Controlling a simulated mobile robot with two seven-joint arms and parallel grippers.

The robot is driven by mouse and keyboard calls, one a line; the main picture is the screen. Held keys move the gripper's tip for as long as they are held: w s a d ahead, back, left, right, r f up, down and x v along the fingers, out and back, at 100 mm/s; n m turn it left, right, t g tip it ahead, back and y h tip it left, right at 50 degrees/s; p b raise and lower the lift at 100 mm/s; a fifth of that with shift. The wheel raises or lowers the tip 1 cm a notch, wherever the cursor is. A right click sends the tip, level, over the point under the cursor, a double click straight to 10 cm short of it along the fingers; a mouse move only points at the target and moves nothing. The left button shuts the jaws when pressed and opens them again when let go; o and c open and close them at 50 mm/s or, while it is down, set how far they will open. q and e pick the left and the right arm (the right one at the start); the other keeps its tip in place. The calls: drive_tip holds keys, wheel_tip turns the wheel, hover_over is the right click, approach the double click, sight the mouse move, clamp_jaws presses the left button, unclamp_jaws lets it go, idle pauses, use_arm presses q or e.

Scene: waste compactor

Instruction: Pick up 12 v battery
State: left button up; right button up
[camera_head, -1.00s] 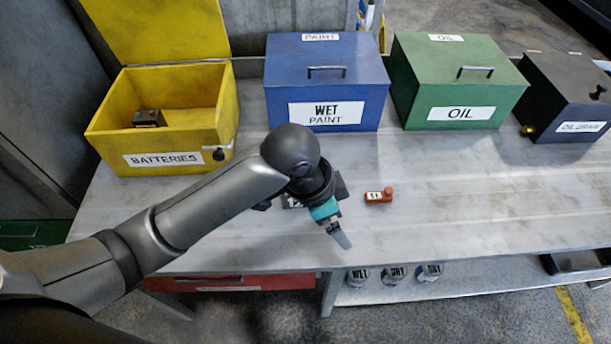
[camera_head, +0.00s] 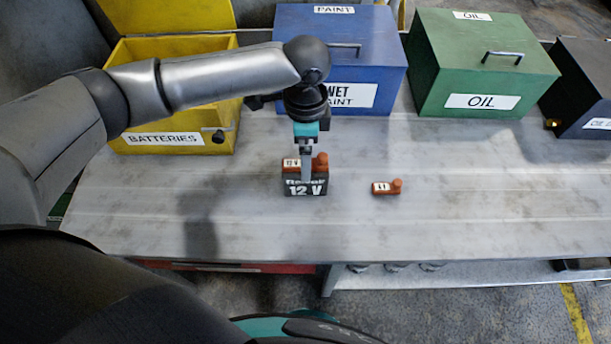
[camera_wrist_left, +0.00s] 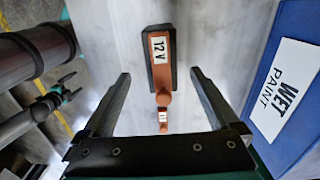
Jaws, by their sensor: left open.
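The 12 V battery (camera_head: 306,186) stands upright on the metal bench, dark with an orange top and a white label. In the left wrist view the battery (camera_wrist_left: 160,62) shows from above, between the spread fingers. My left gripper (camera_head: 306,152) points down over the battery, open and empty. In the left wrist view the left gripper (camera_wrist_left: 160,73) has one finger on each side of the battery, apart from it in the picture. My right gripper (camera_wrist_left: 66,92) shows small at the left of the wrist view, its fingers apparently apart and empty.
A smaller orange battery (camera_head: 384,187) lies to the right on the bench (camera_head: 440,215). Behind stand a yellow batteries box (camera_head: 170,143) with its lid up, and closed blue (camera_head: 385,75), green (camera_head: 480,70) and dark (camera_head: 585,90) boxes. The bench front is clear.

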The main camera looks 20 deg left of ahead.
sight(293, 185)
use_arm(q)
wheel_tip(293, 185, down, 9)
drive_tip(key=shift+f+b, duration=0.1)
drive_tip(key=shift+b, duration=0.5)
drive_tip(key=shift+c, duration=0.2)
clamp_jaws()
idle(0.4)
drive_tip(key=shift+w+r, duration=0.15)
drive_tip(key=shift+r, duration=0.1)
